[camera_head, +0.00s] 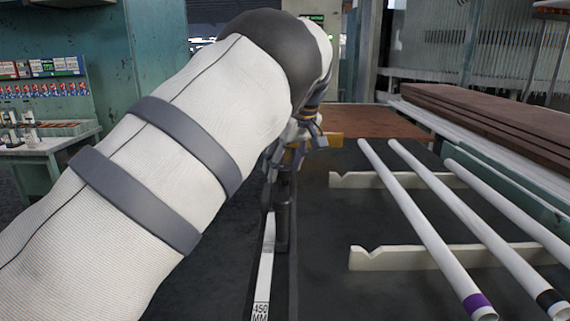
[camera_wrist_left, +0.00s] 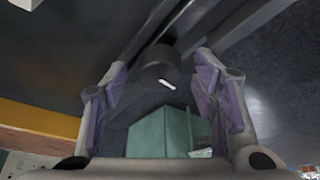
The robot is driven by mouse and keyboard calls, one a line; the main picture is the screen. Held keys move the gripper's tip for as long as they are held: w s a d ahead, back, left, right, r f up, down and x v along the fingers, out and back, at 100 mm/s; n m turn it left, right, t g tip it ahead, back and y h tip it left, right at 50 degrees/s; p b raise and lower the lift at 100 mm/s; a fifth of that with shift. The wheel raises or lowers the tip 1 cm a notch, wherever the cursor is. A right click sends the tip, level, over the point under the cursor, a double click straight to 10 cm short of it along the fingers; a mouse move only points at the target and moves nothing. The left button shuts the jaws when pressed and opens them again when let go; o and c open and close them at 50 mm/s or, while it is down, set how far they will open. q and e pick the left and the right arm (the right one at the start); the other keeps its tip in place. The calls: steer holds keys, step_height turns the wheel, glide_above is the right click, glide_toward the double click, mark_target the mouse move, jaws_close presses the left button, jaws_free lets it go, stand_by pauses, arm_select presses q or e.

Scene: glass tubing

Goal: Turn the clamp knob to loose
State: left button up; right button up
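My left arm reaches in from the left in the head view and hides much of the work area. Its gripper (camera_head: 298,138) is over the far part of the dark bench and looks small. In the left wrist view the left gripper's two fingers (camera_wrist_left: 161,62) stand wide apart. A dark round knob (camera_wrist_left: 160,72) with a short white mark on its face shows between and beyond the fingertips, with gaps on both sides. I cannot tell how far off it is. A dark upright cylinder (camera_head: 283,222) stands below the gripper beside a white scale strip (camera_head: 265,265) marked 450 MM. My right gripper is not in view.
Several white tubes (camera_head: 420,225) with coloured end bands lie across two notched cream rests (camera_head: 385,258) on the right. A brown board (camera_head: 365,121) lies behind. Dark bench top (camera_head: 325,285) is clear between the strip and the rests.

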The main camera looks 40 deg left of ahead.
arm_select(q)
steer(key=v, duration=1.2)
steer(key=shift+d, duration=0.1)
